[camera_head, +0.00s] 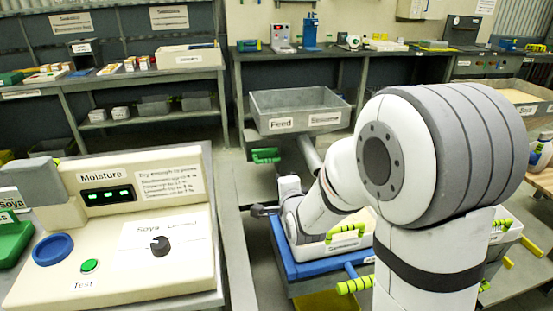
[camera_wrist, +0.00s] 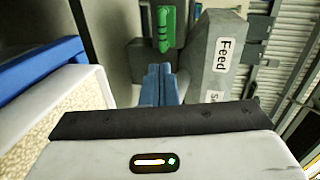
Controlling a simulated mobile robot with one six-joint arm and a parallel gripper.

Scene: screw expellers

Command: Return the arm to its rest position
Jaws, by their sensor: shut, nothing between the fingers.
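My arm (camera_head: 320,200) is white with grey and dark bands.
A white tub (camera_wrist: 95,85) of pale grains is close on the left in the wrist view, on the blue stand (camera_head: 290,262). The cream Moisture tester (camera_head: 115,250) fills the lower left. A bench (camera_head: 150,78) with small boxes stands behind. Grey floor shows between them.

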